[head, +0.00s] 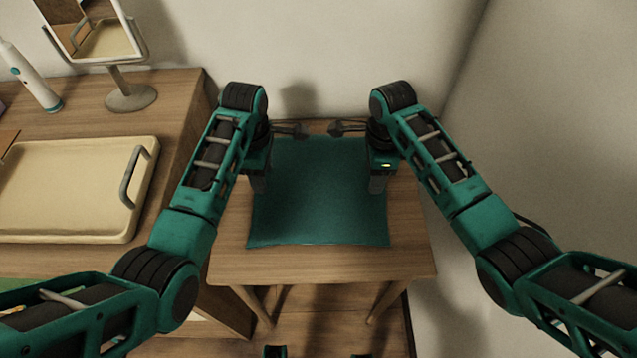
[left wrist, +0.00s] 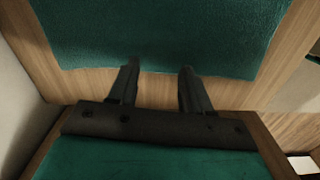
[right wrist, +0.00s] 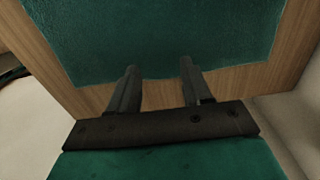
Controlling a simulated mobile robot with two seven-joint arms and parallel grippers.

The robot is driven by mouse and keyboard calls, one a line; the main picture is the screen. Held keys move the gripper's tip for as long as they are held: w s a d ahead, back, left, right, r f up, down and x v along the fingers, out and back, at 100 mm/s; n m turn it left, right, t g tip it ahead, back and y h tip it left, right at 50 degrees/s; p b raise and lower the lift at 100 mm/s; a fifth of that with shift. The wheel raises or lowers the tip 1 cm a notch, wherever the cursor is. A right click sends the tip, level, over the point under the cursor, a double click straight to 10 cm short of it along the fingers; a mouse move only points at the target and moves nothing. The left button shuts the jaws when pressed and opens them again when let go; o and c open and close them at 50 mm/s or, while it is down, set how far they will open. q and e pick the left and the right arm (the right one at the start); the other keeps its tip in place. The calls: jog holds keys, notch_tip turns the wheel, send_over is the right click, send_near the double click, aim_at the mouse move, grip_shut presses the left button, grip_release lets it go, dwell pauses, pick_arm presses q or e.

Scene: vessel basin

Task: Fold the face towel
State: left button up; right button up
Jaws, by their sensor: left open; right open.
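The teal face towel (head: 318,205) lies spread out on a small wooden table (head: 228,262), its near edge slightly curved. It also fills the upper part of the left wrist view (left wrist: 160,30) and the right wrist view (right wrist: 155,35). My forearms hide parts of the towel's sides.
A wooden counter stands at the left with a cream tray (head: 70,232), a mirror on a stand (head: 130,98) and a white electric toothbrush (head: 30,75). Walls close in behind and to the right of the table. A bare strip of table lies before the towel.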

pick_arm(q)
jog(key=shift+f, duration=0.95)
pick_arm(e)
jog(key=shift+f, duration=1)
pick_arm(q)
jog(key=shift+f, duration=0.1)
jog(key=shift+f, duration=0.15)
pick_arm(e)
jog(key=shift+f, duration=0.2)
pick_arm(q)
jog(key=shift+c, duration=0.4)
pick_arm(e)
jog(key=shift+r, duration=0.1)
jog(key=shift+c, duration=0.4)
pick_arm(q)
jog(key=shift+c, duration=0.7)
pick_arm(e)
jog(key=shift+c, duration=0.7)
pick_arm(q)
grip_shut()
pick_arm(e)
grip_shut()
